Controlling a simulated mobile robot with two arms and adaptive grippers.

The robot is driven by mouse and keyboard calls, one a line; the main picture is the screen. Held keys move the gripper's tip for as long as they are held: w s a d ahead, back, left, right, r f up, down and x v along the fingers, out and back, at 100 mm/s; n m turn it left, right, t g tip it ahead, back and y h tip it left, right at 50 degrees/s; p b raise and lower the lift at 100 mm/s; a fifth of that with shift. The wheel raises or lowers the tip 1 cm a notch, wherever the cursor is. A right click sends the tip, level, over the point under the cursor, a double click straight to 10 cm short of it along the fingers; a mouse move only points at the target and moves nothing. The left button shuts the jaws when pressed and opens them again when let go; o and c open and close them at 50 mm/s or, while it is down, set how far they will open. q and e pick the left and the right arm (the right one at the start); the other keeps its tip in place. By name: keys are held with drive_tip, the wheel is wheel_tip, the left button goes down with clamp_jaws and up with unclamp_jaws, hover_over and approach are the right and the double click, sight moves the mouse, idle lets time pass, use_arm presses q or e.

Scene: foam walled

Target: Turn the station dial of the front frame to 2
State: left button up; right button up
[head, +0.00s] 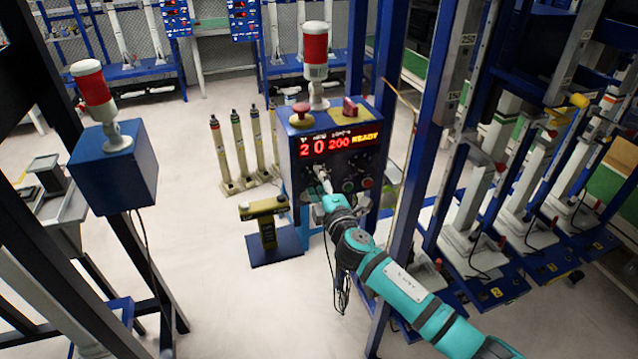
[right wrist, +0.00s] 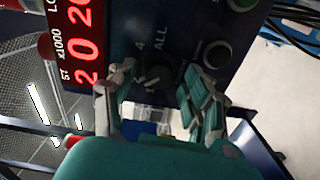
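The front frame's control box (head: 335,150) is blue, with a lit red and yellow display (head: 338,144) reading "2 0 200 READY". In the right wrist view the display (right wrist: 80,40) appears turned sideways, with a 2 beside "ST". The dark station dial (right wrist: 157,75) lies on the panel, with a 4 and "ALL" marked beside it. My right gripper (head: 325,184) is at the panel below the display. In the right wrist view my right gripper (right wrist: 160,98) is open, its fingers on either side of the dial with gaps visible. My left gripper is out of view.
A blue upright post (head: 400,150) stands close on the right. Several yellowish cylinders (head: 240,150) stand left of the box.

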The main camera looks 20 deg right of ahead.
drive_tip(key=s, duration=1.2)
drive_tip(key=shift+d, duration=0.2)
drive_tip(key=s+d+f+m+g, duration=0.2)
drive_tip(key=s+f+g, duration=0.15)
drive_tip(key=f, duration=0.85)
drive_tip(key=s+d+f+m+g+h, duration=0.15)
drive_tip(key=s+f, duration=0.25)
drive_tip(key=f, duration=0.7)
drive_tip(key=s+d+f+m+g, duration=0.2)
drive_tip(key=s+f+m+g, duration=0.1)
drive_tip(key=f, duration=0.9)
drive_tip(key=s+f+m+g, duration=0.3)
drive_tip(key=s+f, duration=0.6)
drive_tip(key=s, duration=0.3)
drive_tip(key=s+f+m+g, duration=0.3)
drive_tip(key=s+f, duration=0.6)
drive_tip(key=s, duration=0.4)
drive_tip(key=shift+s+a+f+g+y, duration=0.2)
drive_tip(key=shift+s+a+g+y, duration=0.1)
drive_tip(key=shift+y, duration=0.05)
drive_tip(key=s+f, duration=0.1)
drive_tip(key=s, duration=0.3)
drive_tip(key=s+a+f+m+g, duration=0.1)
drive_tip(key=s, duration=0.3)
drive_tip(key=s+f+m+g, duration=0.1)
drive_tip(key=s, duration=0.4)
drive_tip(key=shift+a+f+m, duration=0.2)
drive_tip(key=shift+a+m, duration=0.05)
drive_tip(key=shift+c, duration=0.3)
